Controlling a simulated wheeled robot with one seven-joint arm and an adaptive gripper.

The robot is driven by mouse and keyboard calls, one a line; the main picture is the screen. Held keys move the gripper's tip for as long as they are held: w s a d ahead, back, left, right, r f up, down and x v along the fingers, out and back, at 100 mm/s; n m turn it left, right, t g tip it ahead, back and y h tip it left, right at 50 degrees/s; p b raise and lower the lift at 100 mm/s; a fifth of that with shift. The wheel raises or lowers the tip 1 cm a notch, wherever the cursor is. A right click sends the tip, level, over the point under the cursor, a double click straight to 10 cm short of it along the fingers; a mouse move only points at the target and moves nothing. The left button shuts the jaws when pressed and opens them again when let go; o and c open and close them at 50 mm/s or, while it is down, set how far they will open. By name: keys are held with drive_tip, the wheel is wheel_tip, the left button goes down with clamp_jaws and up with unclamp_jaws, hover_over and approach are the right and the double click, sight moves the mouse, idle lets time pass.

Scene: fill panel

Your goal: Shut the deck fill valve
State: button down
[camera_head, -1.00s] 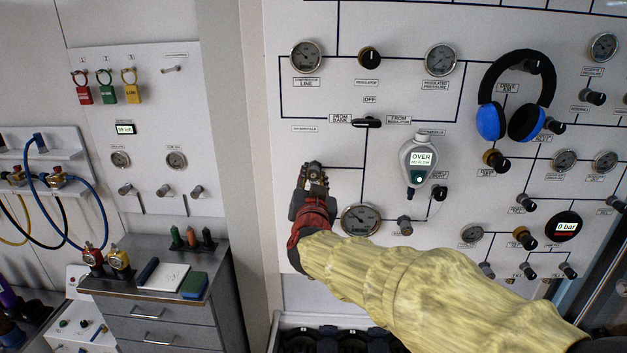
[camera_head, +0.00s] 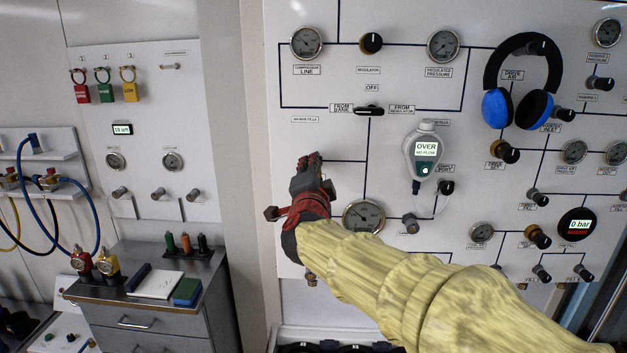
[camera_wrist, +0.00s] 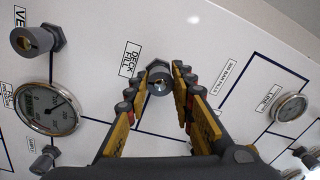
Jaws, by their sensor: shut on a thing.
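The deck fill valve (camera_wrist: 159,81) is a dark round knob with a brass-coloured centre, beside its DECK FILL label (camera_wrist: 130,59) in the wrist view. My gripper (camera_wrist: 160,72) has one finger on each side of this knob and is shut on it. In the head view my gripper (camera_head: 309,168) is at the panel, left of the round gauge, and hides the valve. How far the knob is turned cannot be told.
A gauge (camera_head: 363,216) sits close to the right of my gripper. A handheld meter reading OVER (camera_head: 425,150) and blue headphones (camera_head: 520,106) hang farther right. Another valve knob (camera_wrist: 36,40) is at the wrist view's upper left. A drawer cabinet (camera_head: 150,318) stands at lower left.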

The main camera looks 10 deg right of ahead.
drive_tip(key=n+b, duration=0.4)
drive_tip(key=n, duration=1.3)
drive_tip(key=n+g+b, duration=0.1)
drive_tip(key=n+b, duration=0.3)
drive_tip(key=n, duration=1.3)
drive_tip(key=shift+f+h+b, duration=0.2)
drive_tip(key=shift+h+b, duration=0.1)
idle(0.5)
drive_tip(key=c, duration=1.9)
unclamp_jaws()
drive_tip(key=o, duration=0.4)
drive_tip(key=shift+r, duration=0.2)
